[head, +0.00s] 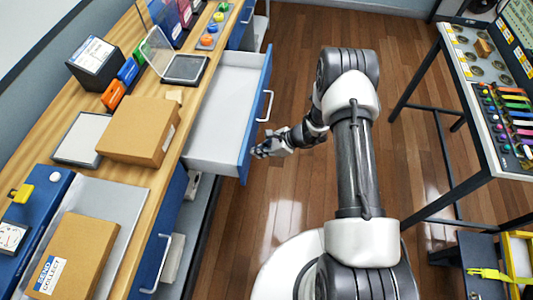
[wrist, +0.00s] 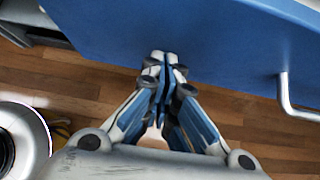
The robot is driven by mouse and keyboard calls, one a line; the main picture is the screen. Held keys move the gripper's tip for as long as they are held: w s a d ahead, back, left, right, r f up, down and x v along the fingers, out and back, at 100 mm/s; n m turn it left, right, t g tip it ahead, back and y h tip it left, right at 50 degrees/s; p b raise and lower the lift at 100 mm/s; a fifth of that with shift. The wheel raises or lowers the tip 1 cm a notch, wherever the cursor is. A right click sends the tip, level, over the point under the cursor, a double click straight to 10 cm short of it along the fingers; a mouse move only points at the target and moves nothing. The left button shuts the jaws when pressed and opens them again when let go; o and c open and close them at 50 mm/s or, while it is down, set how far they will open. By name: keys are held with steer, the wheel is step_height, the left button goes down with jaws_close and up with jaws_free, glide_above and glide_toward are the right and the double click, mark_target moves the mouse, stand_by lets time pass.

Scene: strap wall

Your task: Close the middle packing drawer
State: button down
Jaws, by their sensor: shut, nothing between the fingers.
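The middle packing drawer (head: 218,112) stands pulled out from the wooden bench, with a blue front and a grey, empty-looking inside. Its silver handle (head: 266,106) is on the front, and part of it shows at the right of the wrist view (wrist: 297,100). My gripper (head: 258,152) is shut and empty at the near end of the drawer front. In the wrist view my gripper's closed fingertips (wrist: 165,60) overlap the lower edge of the blue drawer front (wrist: 190,35). I cannot tell whether they touch it.
Another blue drawer front with a handle (head: 158,262) is nearer, along the bench. A dark-legged table (head: 450,190) stands at right. Wood floor (head: 285,60) lies between.

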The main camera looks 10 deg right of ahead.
steer(key=b, duration=0.6)
glide_above(217, 152)
steer(key=a, duration=0.4)
steer(key=shift+w+d+f, duration=0.1)
steer(key=shift+w+d, duration=0.15)
steer(key=shift+w, duration=0.15)
steer(key=shift+w+a, duration=0.15)
steer(key=shift+a, duration=0.3)
steer(key=shift+r, duration=0.2)
steer(key=shift+d, duration=0.15)
steer(key=d, duration=0.2)
steer(key=s+d, duration=0.1)
steer(key=d, duration=0.1)
steer(key=shift+s+d+r, duration=0.15)
steer(key=p+v, duration=0.2)
steer(key=v, duration=0.7)
steer(key=shift+p, duration=0.3)
steer(key=shift+s+r, duration=0.1)
